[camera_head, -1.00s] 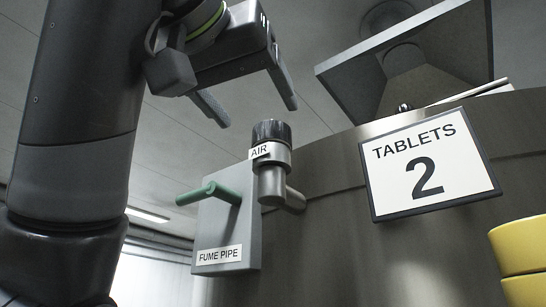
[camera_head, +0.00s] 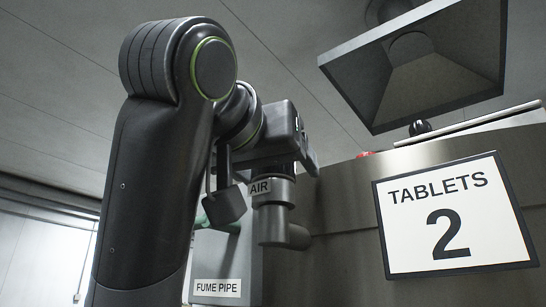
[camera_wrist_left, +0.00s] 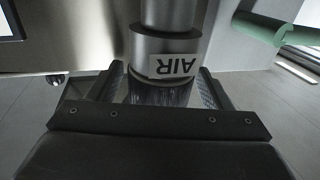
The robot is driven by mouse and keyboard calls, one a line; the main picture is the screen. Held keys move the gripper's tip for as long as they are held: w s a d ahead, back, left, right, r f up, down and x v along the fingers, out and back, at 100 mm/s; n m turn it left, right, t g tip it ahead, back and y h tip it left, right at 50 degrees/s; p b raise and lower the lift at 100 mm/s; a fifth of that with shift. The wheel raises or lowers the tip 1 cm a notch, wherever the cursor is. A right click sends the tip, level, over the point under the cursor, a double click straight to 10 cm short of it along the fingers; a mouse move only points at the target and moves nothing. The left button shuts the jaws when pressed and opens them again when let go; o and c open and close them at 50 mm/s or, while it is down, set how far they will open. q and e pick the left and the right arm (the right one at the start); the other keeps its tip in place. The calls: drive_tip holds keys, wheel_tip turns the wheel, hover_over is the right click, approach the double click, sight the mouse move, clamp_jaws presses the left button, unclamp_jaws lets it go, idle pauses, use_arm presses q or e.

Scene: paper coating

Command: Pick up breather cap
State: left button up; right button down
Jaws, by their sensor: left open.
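The breather cap is the dark ribbed cap (camera_head: 281,170) on top of the grey metal AIR pipe (camera_head: 272,222). My left gripper (camera_head: 290,165) is over the cap and hides much of it in the head view. In the left wrist view the ribbed cap (camera_wrist_left: 160,94) appears upside down, between the two open fingers of my left gripper (camera_wrist_left: 160,84). One finger is on each side of it, with a small gap showing. The AIR label (camera_wrist_left: 172,66) is on the pipe collar. My right gripper is not in view.
A grey box labelled FUME PIPE (camera_head: 218,288) with a green handle (camera_wrist_left: 262,28) stands beside the AIR pipe. A large steel drum wall (camera_head: 340,235) carries a TABLETS 2 sign (camera_head: 455,215). A dark hood (camera_head: 415,65) hangs above at the upper right.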

use_arm(q)
drive_tip(key=shift+w+d, duration=0.2)
drive_tip(key=shift+w, duration=0.35)
drive_tip(key=shift+s, duration=0.1)
drive_tip(key=shift+c, duration=0.8)
drive_tip(key=c, duration=0.9)
drive_tip(key=shift+r, duration=0.15)
drive_tip(key=shift+r, duration=4.85)
